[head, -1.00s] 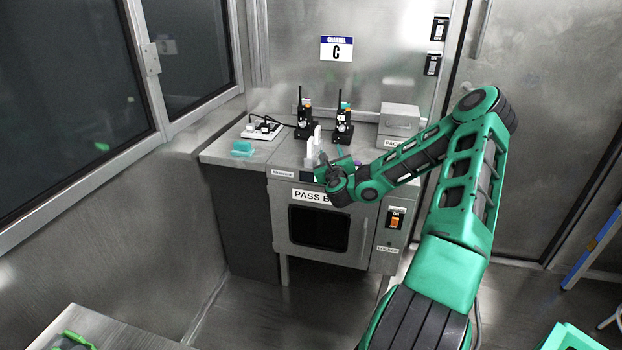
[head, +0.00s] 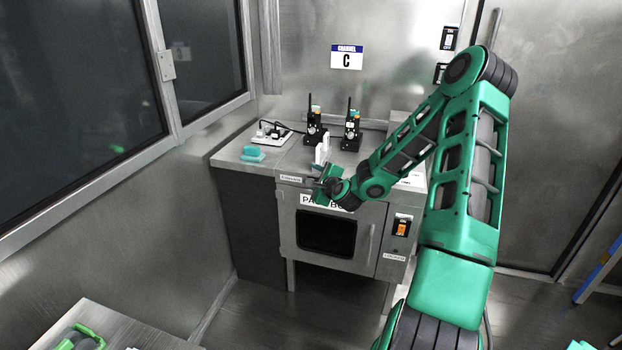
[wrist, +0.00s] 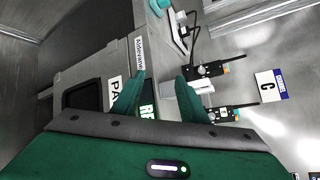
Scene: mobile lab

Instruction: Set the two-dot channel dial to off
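Two black radios with antennas stand in holders on the counter, a left one (head: 314,130) and a right one (head: 351,132). Small coloured tops show on them, but I cannot make out dots or dial settings. In the wrist view the two radios (wrist: 205,70) (wrist: 228,113) lie beyond the fingers. My gripper (head: 322,184) is at the front edge of the pass box top, in front of and below the radios. In the wrist view my gripper (wrist: 161,92) has its two green fingers apart, with nothing held between them.
An upright white object (head: 322,149) stands between my gripper and the radios. A power strip (head: 272,136) with a cable and a teal block (head: 252,154) are on the left of the counter. The pass box (head: 283,225) is below. A channel C sign (head: 347,57) hangs behind.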

